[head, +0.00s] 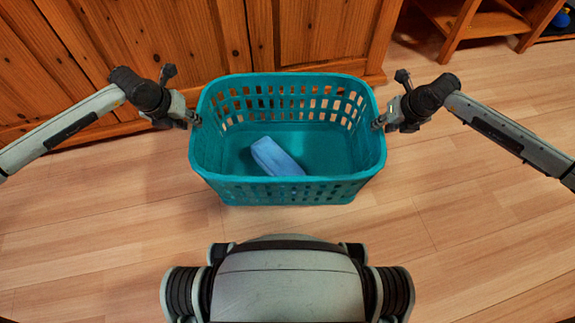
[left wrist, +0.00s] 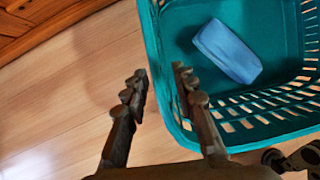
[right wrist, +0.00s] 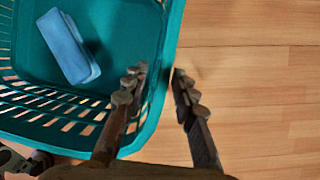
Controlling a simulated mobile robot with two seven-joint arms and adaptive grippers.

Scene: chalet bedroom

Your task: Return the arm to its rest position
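A teal plastic basket (head: 280,193) with slotted walls stands upright on the wooden floor in the middle of the head view. A light blue box-like item (head: 274,158) lies inside it, towards the left; it also shows in the left wrist view (left wrist: 228,50) and the right wrist view (right wrist: 68,45). My left gripper (head: 194,119) is at the basket's left rim, its fingers (left wrist: 159,78) apart on either side of the rim. My right gripper (head: 378,124) is at the right rim, its fingers (right wrist: 160,78) likewise apart around it. Whether the fingertips touch the rim is unclear.
A wooden cabinet (head: 310,35) stands close behind the basket. A wooden shelf unit (head: 470,25) is at the back right, with a dark and blue object (head: 560,20) at the corner. The plank floor (head: 450,220) is clear to both sides.

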